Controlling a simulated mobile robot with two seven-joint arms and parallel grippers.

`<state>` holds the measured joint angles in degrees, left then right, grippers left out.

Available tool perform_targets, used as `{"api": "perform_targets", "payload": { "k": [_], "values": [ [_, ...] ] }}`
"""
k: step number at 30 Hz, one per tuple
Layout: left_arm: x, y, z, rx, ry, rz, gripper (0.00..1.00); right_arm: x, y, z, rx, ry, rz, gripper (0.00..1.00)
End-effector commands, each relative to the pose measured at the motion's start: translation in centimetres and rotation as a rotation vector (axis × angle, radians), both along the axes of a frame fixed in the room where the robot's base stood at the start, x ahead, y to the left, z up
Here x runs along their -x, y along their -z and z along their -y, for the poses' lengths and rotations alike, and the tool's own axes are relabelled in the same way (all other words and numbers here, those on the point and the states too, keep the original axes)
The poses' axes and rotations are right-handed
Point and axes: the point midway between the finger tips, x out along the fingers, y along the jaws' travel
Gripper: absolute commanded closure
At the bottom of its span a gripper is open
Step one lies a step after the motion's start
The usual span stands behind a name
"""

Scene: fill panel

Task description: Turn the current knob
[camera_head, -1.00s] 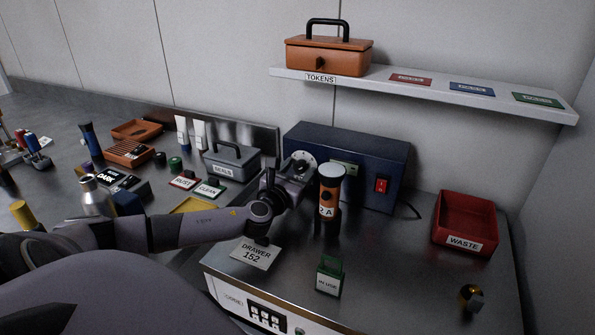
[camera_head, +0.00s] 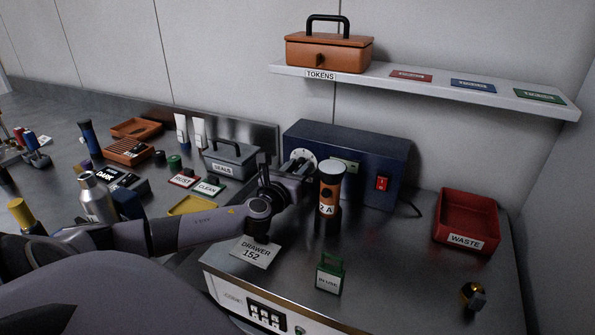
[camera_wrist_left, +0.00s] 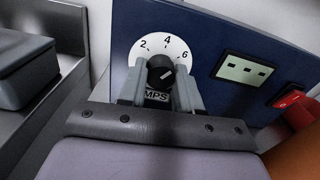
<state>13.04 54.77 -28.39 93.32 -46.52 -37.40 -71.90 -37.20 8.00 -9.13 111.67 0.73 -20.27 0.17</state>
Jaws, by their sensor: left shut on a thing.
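The blue power box (camera_head: 355,160) stands at the back of the bench. Its current knob (camera_wrist_left: 161,70) is black with a light pointer line, on a white dial (camera_wrist_left: 143,54) marked 2, 4 and 6. In the left wrist view the line slants up and right, roughly toward between 4 and 6. A label ending in "MPS" shows below the knob, partly hidden. My left gripper (camera_wrist_left: 161,88) is shut on the knob, one finger on each side. In the head view the gripper (camera_head: 297,167) partly covers the dial (camera_head: 306,155). My right gripper is not in view.
An orange-and-black cylinder (camera_head: 329,190) stands close right of my left wrist. The box has a red switch (camera_head: 382,184) and a small display (camera_wrist_left: 243,69). A grey SEALS box (camera_head: 232,160) is to the left. A red WASTE bin (camera_head: 466,220) is at the right.

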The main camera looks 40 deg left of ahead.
Motion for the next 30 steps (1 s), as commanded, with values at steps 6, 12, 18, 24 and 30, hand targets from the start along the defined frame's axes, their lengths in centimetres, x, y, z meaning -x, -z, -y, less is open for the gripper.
{"api": "perform_targets", "payload": {
  "k": [6, 12, 18, 24, 30],
  "values": [
    [0.0, 0.2, 0.1, 0.199, 0.0, 0.062, 0.97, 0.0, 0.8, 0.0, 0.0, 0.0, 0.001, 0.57],
    [0.0, 0.1, 0.1, 0.381, 0.0, 0.121, 0.97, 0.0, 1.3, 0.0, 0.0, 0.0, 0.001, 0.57],
    [0.0, 0.1, 0.1, 0.564, 0.0, 0.178, 0.97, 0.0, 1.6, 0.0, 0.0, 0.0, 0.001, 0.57],
    [0.0, 0.1, 0.2, 0.746, -0.001, 0.236, 0.97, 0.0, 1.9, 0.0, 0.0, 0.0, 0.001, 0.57],
    [0.0, 0.0, 0.2, 0.927, -0.001, 0.293, 0.97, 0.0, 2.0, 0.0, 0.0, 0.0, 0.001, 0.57]
  ]
}}
